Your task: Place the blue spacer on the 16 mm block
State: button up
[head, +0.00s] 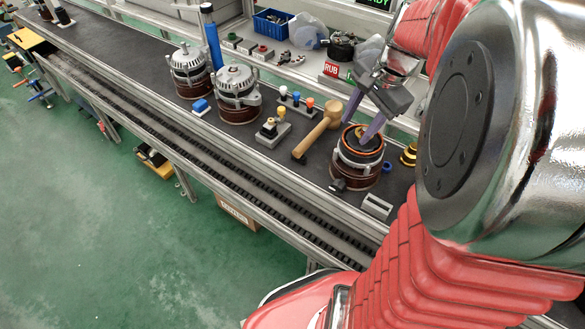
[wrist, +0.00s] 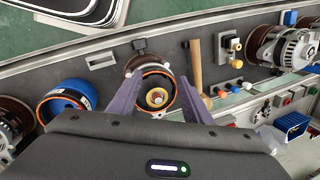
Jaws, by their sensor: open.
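My gripper (head: 353,132) is open, its two purple fingers pointing down over an open alternator housing (head: 357,172) with an orange ring. In the wrist view the fingers (wrist: 161,80) stand either side of that housing's opening, with nothing visibly held. No size mark is readable, so I cannot tell which block is 16 mm.
A wooden mallet (head: 318,132) lies left of the housing. A brass-coloured part (head: 409,155) is at right. A large blue ring-shaped part (wrist: 67,100) is beside the housing.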

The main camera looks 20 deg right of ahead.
jog(key=s+a+r+n+t, duration=0.1)
jog(key=s+a+n, duration=0.2)
jog(key=a+n, duration=0.2)
jog(key=s+a+r+n+t+h, duration=0.1)
jog(key=s+a+n, duration=0.2)
jog(key=a, duration=0.6)
jog(key=s+a+r+n+t, duration=0.1)
jog(key=s+a+r+n, duration=0.1)
jog(key=a+n, duration=0.4)
jog(key=shift+s+a+n, duration=0.4)
jog(key=shift+s+n, duration=0.35)
jog(key=shift+n, duration=0.25)
jog(key=shift+o, duration=0.5)
jog(key=shift+c, duration=0.7)
